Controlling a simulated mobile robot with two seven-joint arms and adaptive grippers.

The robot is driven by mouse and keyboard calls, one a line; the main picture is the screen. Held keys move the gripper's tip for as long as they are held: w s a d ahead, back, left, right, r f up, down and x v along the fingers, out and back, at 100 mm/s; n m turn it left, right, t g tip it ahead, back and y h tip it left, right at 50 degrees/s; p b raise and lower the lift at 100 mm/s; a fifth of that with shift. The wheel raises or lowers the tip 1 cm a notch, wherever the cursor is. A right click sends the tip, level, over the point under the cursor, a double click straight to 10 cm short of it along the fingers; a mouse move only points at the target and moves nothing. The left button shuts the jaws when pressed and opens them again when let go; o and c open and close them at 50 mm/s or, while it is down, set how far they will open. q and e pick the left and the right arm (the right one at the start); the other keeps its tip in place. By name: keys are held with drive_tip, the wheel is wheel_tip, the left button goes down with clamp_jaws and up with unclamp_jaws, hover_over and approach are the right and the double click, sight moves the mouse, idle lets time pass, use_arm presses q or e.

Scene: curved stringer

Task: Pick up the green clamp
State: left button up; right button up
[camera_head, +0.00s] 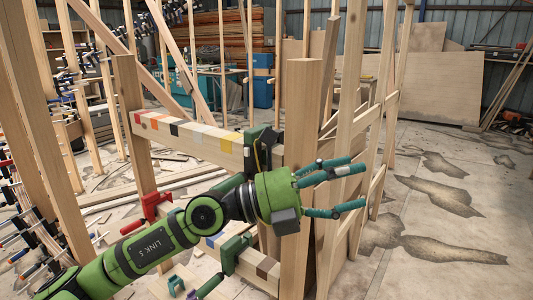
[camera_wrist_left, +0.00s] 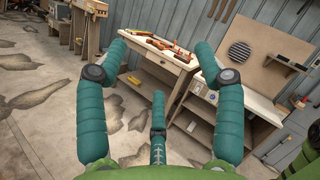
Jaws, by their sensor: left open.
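My right gripper is not in view.
The upper beam (camera_head: 206,139) bears coloured patches. A red clamp (camera_head: 151,206) grips the frame at left. Upright posts (camera_head: 301,110) stand close around my arm. A workbench (camera_wrist_left: 158,52) with orange items shows in the wrist view. The stained floor at right (camera_head: 450,190) is clear.

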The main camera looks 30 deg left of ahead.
sight(245, 132)
use_arm(q)
drive_tip(key=w+a+r+y, duration=0.1)
drive_tip(key=a+y, duration=0.4)
drive_tip(key=a, duration=0.2)
drive_tip(key=w+a+t+y, duration=0.1)
drive_tip(key=a+y, duration=0.4)
drive_tip(key=a, duration=0.3)
drive_tip(key=w+a+r+t+y, duration=0.1)
drive_tip(key=a+y, duration=0.4)
drive_tip(key=a, duration=0.3)
drive_tip(key=shift+r+n+y, duration=0.35)
drive_tip(key=shift+n+y, duration=0.05)
drive_tip(key=shift+w+a, duration=0.2)
drive_tip(key=shift+a, duration=0.15)
drive_tip(key=shift+w+p, duration=0.35)
drive_tip(key=p+x, duration=0.2)
drive_tip(key=x, duration=0.3)
drive_tip(key=shift+w+f+p, duration=0.2)
drive_tip(key=shift+w+p, duration=0.05)
drive_tip(key=shift+p, duration=0.05)
drive_tip(key=shift+w+f, duration=0.2)
clamp_jaws()
drive_tip(key=shift+r, duration=0.15)
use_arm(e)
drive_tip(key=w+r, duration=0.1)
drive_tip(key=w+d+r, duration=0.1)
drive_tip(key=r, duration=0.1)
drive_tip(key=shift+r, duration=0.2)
